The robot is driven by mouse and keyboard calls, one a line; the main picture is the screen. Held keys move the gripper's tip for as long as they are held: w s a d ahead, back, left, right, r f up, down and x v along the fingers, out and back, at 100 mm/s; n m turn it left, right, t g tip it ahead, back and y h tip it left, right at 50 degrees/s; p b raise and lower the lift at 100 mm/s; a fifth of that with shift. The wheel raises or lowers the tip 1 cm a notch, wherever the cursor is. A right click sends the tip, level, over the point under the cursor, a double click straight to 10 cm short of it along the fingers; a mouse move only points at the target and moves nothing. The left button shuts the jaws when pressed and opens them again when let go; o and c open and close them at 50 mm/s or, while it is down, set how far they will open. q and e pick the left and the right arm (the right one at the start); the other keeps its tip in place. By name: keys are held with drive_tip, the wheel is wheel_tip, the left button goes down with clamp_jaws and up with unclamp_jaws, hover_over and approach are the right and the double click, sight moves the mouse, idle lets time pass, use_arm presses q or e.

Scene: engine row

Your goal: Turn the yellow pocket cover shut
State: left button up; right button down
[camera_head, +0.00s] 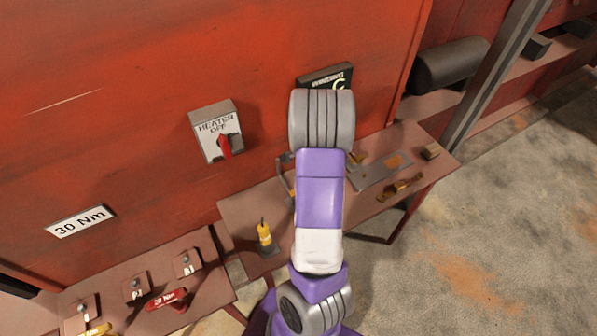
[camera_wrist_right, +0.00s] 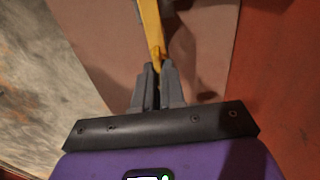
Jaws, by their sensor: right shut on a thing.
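In the right wrist view my right gripper (camera_wrist_right: 155,72) is shut on a narrow yellow bar (camera_wrist_right: 151,25), which runs up out of the frame. Whether this bar is part of the yellow pocket cover cannot be told. In the head view my purple and grey right arm stands in the middle and hides its own gripper. A brass-yellow handle (camera_head: 400,187) lies on the brown shelf (camera_head: 240,207) to the right of the arm, near a grey plate (camera_head: 382,170). My left gripper is not in view.
A red wall carries a heater switch box (camera_head: 216,130), a 30 Nm label (camera_head: 80,221) and a dark sign (camera_head: 326,76). A yellow-handled tool (camera_head: 265,236) stands on the shelf's left end. A lower-left shelf holds a red-handled tool (camera_head: 166,299). Open floor lies right.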

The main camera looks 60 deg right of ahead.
idle(0.3)
drive_tip(key=c, duration=1.2)
unclamp_jaws()
wheel_tip(320, 180, up, 8)
drive_tip(key=p, duration=0.2)
drive_tip(key=shift+f+p, duration=0.2)
drive_tip(key=shift+p, duration=0.15)
